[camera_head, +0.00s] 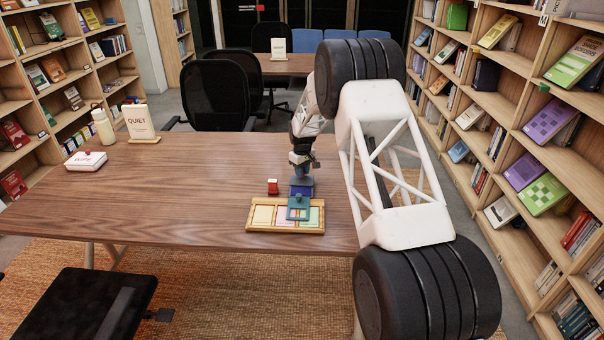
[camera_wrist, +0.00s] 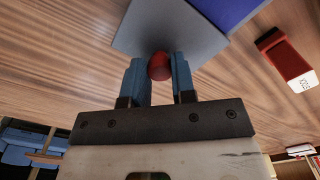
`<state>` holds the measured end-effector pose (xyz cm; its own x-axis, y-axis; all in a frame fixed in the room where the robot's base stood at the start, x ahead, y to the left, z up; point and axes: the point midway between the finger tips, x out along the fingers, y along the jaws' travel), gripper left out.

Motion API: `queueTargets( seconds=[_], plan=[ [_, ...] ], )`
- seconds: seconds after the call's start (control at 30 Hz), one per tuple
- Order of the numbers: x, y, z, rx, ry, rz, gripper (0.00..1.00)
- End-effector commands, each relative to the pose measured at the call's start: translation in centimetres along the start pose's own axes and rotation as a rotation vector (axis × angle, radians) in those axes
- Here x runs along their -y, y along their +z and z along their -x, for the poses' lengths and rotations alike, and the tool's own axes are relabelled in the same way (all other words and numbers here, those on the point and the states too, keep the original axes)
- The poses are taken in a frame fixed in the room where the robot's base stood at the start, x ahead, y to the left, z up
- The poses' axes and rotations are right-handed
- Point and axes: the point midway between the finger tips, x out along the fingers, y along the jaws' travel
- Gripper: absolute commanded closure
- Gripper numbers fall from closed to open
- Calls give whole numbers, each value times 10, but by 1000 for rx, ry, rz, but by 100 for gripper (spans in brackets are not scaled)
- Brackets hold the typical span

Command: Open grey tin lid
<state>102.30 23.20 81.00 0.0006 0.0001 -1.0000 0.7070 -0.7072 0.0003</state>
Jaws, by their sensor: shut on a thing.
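My gripper (camera_wrist: 157,75) is shut on a small red knob (camera_wrist: 160,66) on the grey lid (camera_wrist: 150,30), with one blue finger on each side. The lid is a flat grey plate in the wrist view. A blue surface (camera_wrist: 222,10) shows beyond its far right edge. In the head view my gripper (camera_head: 302,167) is above a small blue object (camera_head: 302,188) just behind the tray. The knob is hidden there, and I cannot make out how far the lid is raised.
A wooden tray (camera_head: 255,228) with coloured sections stands in front, with a teal piece (camera_head: 298,208) over it. A red block (camera_head: 272,187) is left of the blue object, also in the wrist view (camera_wrist: 287,58). A white box (camera_head: 86,161) stands far left. The table's left half is largely clear.

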Motion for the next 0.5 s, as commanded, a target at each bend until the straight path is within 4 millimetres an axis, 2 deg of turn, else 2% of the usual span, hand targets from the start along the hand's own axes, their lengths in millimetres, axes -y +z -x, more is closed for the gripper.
queueTargets(
  seconds=[0.1,0.37,0.4,0.5],
  plan=[
    [-6,-6,-1,1,-1,0,100],
    [-6,-6,0,1,-1,0,100],
    [-6,-6,0,1,-1,0,73],
    [-6,-6,0,1,-1,0,57]
  ],
)
